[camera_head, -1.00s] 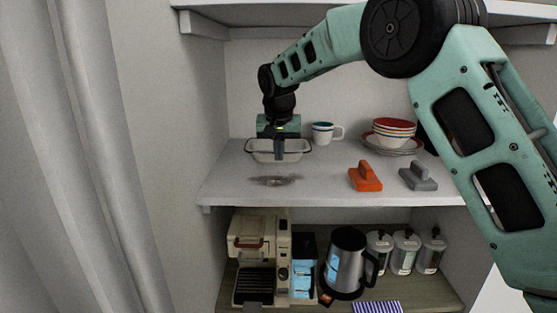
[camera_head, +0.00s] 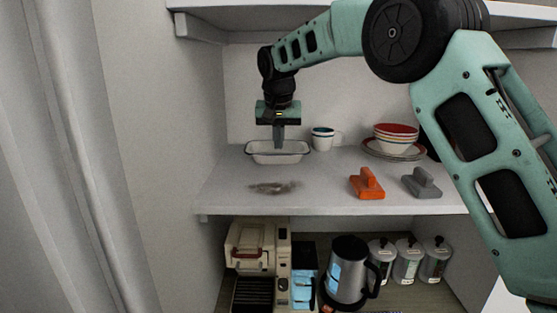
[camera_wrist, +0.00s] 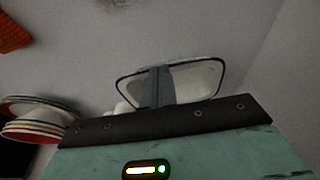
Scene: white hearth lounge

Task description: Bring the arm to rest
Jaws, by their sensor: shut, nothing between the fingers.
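My gripper (camera_head: 279,146) points down over the white enamel dish with a dark rim (camera_head: 297,155) on the upper shelf (camera_head: 330,189). Its fingers are shut and hold nothing. In the head view the fingertips overlap the dish; I cannot tell whether they touch it. In the wrist view the fingers (camera_wrist: 157,76) stand in front of the dish (camera_wrist: 205,78). My arm reaches in from the right, bent above the shelf.
A mug (camera_head: 322,139) stands right of the dish, then stacked bowls (camera_head: 396,133) on plates. Below are a coffee machine (camera_head: 252,249), a kettle (camera_head: 345,270) and several jars.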

